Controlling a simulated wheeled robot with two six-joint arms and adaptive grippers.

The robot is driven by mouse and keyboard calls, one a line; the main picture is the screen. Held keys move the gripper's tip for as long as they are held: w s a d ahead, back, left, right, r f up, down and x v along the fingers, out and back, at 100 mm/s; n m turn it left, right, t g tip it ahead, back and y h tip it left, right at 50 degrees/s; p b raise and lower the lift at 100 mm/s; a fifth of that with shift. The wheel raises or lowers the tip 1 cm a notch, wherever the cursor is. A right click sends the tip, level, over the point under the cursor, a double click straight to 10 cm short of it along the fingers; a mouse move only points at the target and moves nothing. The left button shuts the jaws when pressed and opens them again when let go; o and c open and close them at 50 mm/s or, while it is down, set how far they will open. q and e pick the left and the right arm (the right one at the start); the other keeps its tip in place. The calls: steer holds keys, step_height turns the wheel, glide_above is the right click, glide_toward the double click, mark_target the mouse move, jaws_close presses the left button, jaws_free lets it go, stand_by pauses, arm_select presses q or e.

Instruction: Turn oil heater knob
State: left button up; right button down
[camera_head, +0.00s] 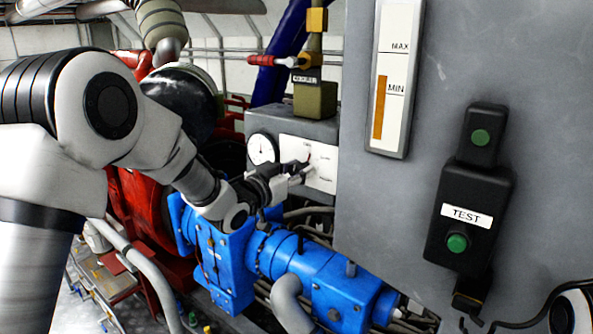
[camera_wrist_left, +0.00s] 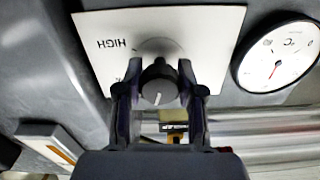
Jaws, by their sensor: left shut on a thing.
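The oil heater knob (camera_wrist_left: 158,84) is a dark round knob with a white pointer line, set on a white plate (camera_wrist_left: 215,22) with the word HIGH on it. In the left wrist view my left gripper (camera_wrist_left: 158,95) has one finger on each side of the knob and is shut on it. In the head view the left gripper (camera_head: 292,172) reaches the white plate (camera_head: 318,178) on the grey heater box, and the knob is mostly hidden behind the fingers. My right gripper is not seen; only a piece of white arm shows at the bottom right corner.
A round gauge (camera_head: 262,149) sits beside the plate; it also shows in the left wrist view (camera_wrist_left: 277,57). Blue pump housings (camera_head: 300,265) lie below the gripper. A grey panel (camera_head: 540,130) with a level gauge (camera_head: 395,75) and a TEST box (camera_head: 468,216) stands at right.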

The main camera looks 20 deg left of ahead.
arm_select(q)
steer(key=shift+n, duration=1.6)
steer(key=o, duration=1.2)
steer(key=shift+c, duration=0.2)
steer(key=v, duration=1.1)
steer(key=shift+s, duration=0.4)
